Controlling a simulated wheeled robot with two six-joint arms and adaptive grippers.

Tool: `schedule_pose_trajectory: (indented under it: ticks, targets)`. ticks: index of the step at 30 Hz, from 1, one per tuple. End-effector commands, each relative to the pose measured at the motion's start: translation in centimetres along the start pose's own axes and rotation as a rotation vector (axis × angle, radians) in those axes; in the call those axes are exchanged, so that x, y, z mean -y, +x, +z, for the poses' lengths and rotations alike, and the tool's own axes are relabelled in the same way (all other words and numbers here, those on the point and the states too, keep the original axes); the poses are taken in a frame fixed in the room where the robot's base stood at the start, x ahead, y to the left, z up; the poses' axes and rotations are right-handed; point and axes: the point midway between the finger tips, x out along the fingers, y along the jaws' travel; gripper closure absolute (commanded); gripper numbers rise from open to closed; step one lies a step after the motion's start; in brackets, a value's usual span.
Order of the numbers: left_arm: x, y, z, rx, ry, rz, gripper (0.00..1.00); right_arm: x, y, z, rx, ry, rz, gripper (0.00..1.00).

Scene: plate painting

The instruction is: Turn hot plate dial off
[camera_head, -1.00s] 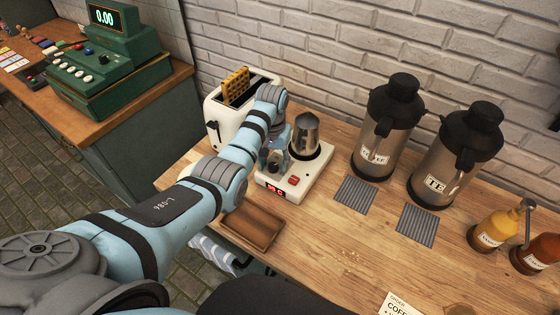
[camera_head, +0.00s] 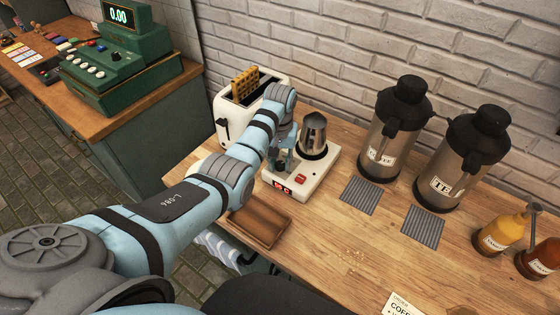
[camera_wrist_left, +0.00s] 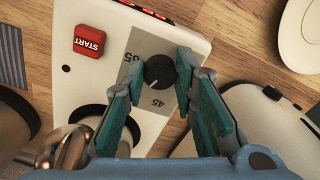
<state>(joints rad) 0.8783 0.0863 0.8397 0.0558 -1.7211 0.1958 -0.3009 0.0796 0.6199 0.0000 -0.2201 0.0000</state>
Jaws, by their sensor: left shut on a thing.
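The white hot plate (camera_head: 318,180) stands on the wooden counter, with a red display and a red START button (camera_wrist_left: 89,41). Its black dial (camera_wrist_left: 160,72) shows in the left wrist view, on a grey scale marked 45 and 65. My left gripper (camera_head: 280,165) reaches down over the hot plate; in the left wrist view its teal fingers (camera_wrist_left: 158,82) are on either side of the dial and closed on it. My right gripper is not in view.
A white toaster (camera_head: 226,118) with a waffle stands behind my arm. Two dark-topped dispensers (camera_head: 395,130) stand to the right, with grey mats (camera_head: 359,196) before them. A brown tray (camera_head: 260,221) lies in front.

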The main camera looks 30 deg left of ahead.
Motion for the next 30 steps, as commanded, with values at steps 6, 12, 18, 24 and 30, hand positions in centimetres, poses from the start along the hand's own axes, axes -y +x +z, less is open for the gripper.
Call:
schedule_pose_trajectory:
  ticks: [6, 12, 18, 24, 30]
  targets:
    - [-0.01, -0.02, -0.12, -0.005, -0.169, 0.001, 1.0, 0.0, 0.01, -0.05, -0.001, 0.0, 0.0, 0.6]
    - [0.02, -0.04, -0.13, -0.005, -0.359, 0.002, 1.0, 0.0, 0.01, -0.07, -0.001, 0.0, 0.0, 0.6]
    - [0.06, -0.05, -0.14, -0.006, -0.55, 0.002, 1.0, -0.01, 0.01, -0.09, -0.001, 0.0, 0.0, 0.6]
    - [0.11, -0.06, -0.14, -0.006, -0.741, 0.001, 1.0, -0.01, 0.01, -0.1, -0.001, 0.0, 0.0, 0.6]
    - [0.16, -0.06, -0.14, -0.006, -0.931, 0.001, 1.0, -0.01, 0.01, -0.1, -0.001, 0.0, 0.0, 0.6]
